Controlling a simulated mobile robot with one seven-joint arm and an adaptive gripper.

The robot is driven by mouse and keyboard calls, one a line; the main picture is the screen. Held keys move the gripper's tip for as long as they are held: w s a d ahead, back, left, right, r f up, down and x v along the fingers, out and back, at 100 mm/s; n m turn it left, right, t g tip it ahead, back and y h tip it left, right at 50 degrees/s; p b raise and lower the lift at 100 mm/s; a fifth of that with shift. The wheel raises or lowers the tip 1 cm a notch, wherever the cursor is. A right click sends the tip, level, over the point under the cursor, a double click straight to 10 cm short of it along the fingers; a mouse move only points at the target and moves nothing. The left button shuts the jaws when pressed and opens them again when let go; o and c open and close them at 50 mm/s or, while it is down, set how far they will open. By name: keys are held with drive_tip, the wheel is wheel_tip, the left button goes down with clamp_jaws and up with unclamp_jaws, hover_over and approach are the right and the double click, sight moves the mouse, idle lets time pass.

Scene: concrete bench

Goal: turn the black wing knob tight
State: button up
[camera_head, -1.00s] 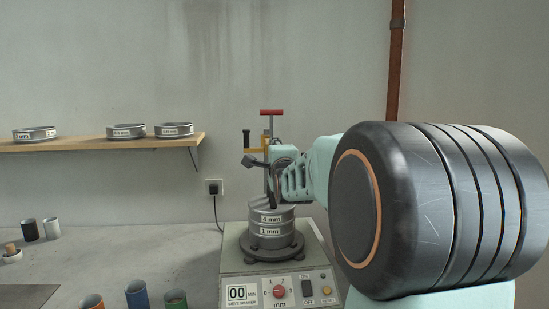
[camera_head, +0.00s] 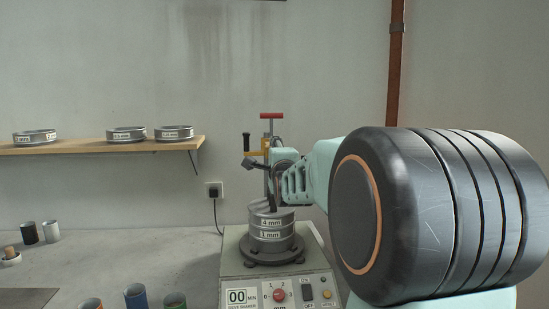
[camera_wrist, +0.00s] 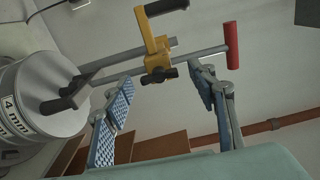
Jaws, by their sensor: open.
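The black wing knob (camera_wrist: 160,75) sits on the yellow clamp bracket (camera_wrist: 155,45) of the sieve shaker's rods. In the wrist view it lies between the fingertips of my gripper (camera_wrist: 164,78), with space visible on both sides. My gripper is open, with blue ribbed pads facing each other. In the head view my gripper (camera_head: 276,166) is at the rods above the sieve stack (camera_head: 272,234), and I cannot make out the knob there. The red T-handle (camera_wrist: 231,45) and the crank's black grip (camera_wrist: 166,7) are close beyond the fingers.
The shaker base (camera_head: 236,270) has a display, dial and switches. Cups (camera_head: 136,295) stand on the bench at the front left. A wall shelf (camera_head: 90,146) holds three sieves. A pipe (camera_head: 396,70) runs down the wall.

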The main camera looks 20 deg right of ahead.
drive_tip(key=o, duration=0.6)
drive_tip(key=r, duration=0.3)
drive_tip(key=w+r, duration=0.1)
drive_tip(key=r, duration=0.6)
drive_tip(key=shift+w+d, duration=0.2)
drive_tip(key=shift+w, duration=0.05)
drive_tip(key=f, duration=0.4)
drive_tip(key=shift+s+g, duration=0.4)
drive_tip(key=c, duration=0.5)
drive_tip(key=shift+s+p, duration=0.1)
drive_tip(key=shift+p, duration=0.35)
drive_tip(key=shift+c, duration=0.4)
drive_tip(key=v, duration=0.2)
drive_tip(key=p+v, duration=0.1)
drive_tip(key=shift+s+r, duration=0.1)
drive_tip(key=shift+r, duration=0.15)
drive_tip(key=shift+f+p+v, duration=0.25)
drive_tip(key=shift+p+v, duration=0.7)
drive_tip(key=shift+v, duration=0.6)
drive_tip(key=shift+f+p+v, duration=0.3)
drive_tip(key=shift+p+v, duration=0.7)
drive_tip(key=shift+v, duration=0.55)
drive_tip(key=shift+f+p+v, duration=0.25)
drive_tip(key=shift+p+v, duration=0.7)
drive_tip(key=shift+v, duration=0.6)
